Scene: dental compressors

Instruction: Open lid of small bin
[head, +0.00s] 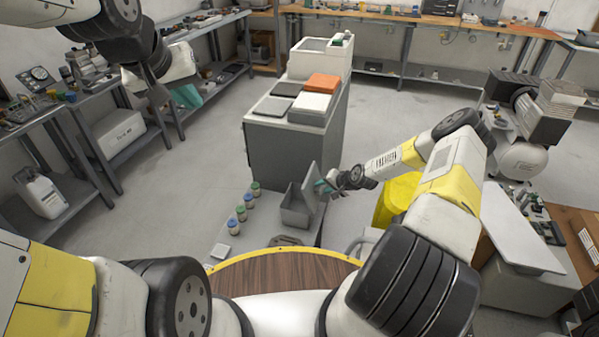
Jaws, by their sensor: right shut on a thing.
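The small grey bin (295,213) stands on a low light surface in front of the grey cabinet. Its lid (311,178) is raised and stands steeply at the bin's right side, so the bin's open top shows. The exact contact is small and partly hidden.
Several small jars with coloured caps (241,213) stand left of the bin. The grey cabinet (287,152) rises behind it. A yellow bin (396,200) is to the right, beside my right arm. Open floor (170,220) lies to the left.

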